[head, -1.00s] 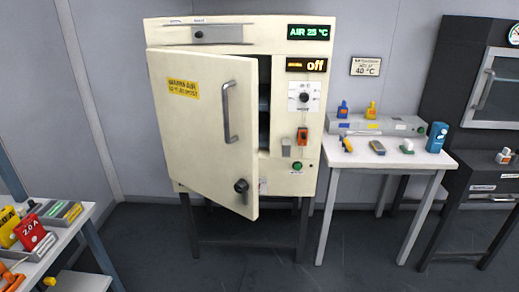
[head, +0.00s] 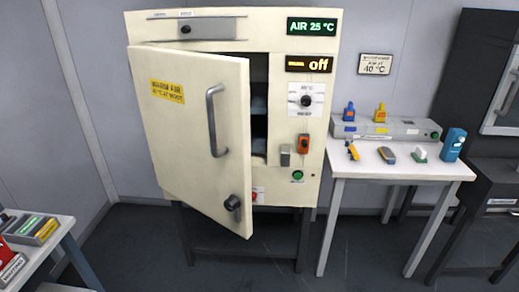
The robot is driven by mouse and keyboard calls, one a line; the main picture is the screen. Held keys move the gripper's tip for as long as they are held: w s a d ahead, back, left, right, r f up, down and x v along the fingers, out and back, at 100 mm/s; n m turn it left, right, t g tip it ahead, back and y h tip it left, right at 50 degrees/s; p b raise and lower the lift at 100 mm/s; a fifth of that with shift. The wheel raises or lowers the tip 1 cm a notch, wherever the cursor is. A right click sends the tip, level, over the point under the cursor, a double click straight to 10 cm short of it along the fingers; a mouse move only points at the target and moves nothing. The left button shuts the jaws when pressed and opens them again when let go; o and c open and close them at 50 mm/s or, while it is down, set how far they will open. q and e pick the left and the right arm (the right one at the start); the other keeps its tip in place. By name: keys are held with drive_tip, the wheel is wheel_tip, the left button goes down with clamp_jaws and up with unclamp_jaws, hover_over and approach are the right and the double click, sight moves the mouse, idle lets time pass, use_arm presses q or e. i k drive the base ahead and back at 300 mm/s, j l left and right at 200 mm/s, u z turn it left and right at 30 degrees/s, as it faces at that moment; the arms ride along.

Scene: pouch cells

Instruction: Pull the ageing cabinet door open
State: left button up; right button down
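The cream ageing cabinet (head: 318,160) stands on a dark frame in the middle of the head view. Its door (head: 185,125) is partly open, swung out toward me from the left side. The door carries a grey vertical handle (head: 214,120), a yellow warning label and a dark round latch knob (head: 233,203). Through the gap at the right, dark shelves (head: 258,115) show inside; the rest of the interior is hidden behind the door. The displays read AIR 25 °C and off. Neither of my grippers is in view.
A white table (head: 385,168) at the right holds a grey unit (head: 385,128), bottles and small tools. Another table (head: 40,250) with coloured items is at the lower left. Dark equipment (head: 490,150) stands far right. The floor before the cabinet looks clear.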

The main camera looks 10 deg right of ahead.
sight(195, 107)
drive_tip(key=i+l, duration=0.8)
drive_tip(key=i, duration=0.05)
